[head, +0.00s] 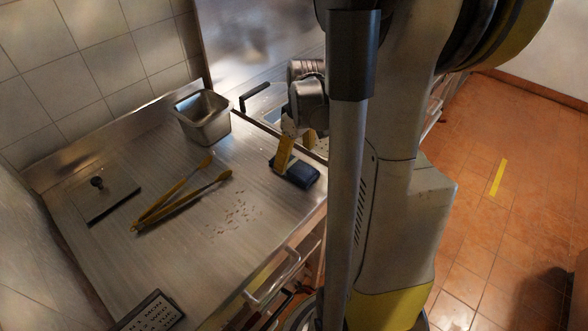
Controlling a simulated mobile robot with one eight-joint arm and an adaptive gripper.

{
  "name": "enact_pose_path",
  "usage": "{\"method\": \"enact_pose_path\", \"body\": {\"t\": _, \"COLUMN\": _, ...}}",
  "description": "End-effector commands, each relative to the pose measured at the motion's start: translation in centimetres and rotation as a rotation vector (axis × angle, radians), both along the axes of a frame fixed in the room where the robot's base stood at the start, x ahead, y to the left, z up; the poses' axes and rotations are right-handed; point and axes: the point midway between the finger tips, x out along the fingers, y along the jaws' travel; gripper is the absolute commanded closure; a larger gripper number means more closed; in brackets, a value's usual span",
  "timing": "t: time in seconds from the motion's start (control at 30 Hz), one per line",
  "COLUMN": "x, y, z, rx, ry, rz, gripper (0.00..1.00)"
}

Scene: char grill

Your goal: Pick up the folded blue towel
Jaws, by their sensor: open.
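The folded blue towel (296,172) lies on the steel counter near its right edge. It is dark blue. My gripper (297,151) is at the towel's upper side in the picture, with its yellow fingers pointing down. The left finger overlaps the towel's upper left part, and I cannot tell whether it touches. The fingers are apart and hold nothing that I can see. My arm hides part of the area to the right.
Yellow-handled tongs (180,198) lie left of the towel, near scattered crumbs (236,216). A steel container (203,117) stands at the back. A flat press with a knob (98,184) is at the far left. A black labelled block (153,313) sits at the front.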

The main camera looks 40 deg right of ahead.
Motion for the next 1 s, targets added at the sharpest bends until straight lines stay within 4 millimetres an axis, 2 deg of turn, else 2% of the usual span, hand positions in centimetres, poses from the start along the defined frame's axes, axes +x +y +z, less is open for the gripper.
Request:
{"method": "enact_pose_path", "body": {"t": 0.03, "x": -0.1, "y": -0.1, "z": -1.2, "rx": 0.000, "ry": 0.000, "rz": -0.001, "gripper": 0.14}}
{"method": "enact_pose_path", "body": {"t": 0.2, "x": 0.1, "y": -0.2, "z": -3.9, "rx": 0.000, "ry": 0.000, "rz": 0.000, "gripper": 0.14}}
{"method": "enact_pose_path", "body": {"t": 0.47, "x": 0.2, "y": -0.2, "z": -4.1, "rx": 0.000, "ry": 0.000, "rz": 0.000, "gripper": 0.14}}
{"method": "enact_pose_path", "body": {"t": 0.67, "x": 0.2, "y": -0.2, "z": -4.1, "rx": 0.000, "ry": 0.000, "rz": 0.000, "gripper": 0.71}}
{"method": "enact_pose_path", "body": {"t": 1.0, "x": 0.2, "y": -0.2, "z": -3.9, "rx": 0.000, "ry": 0.000, "rz": 0.000, "gripper": 0.71}}
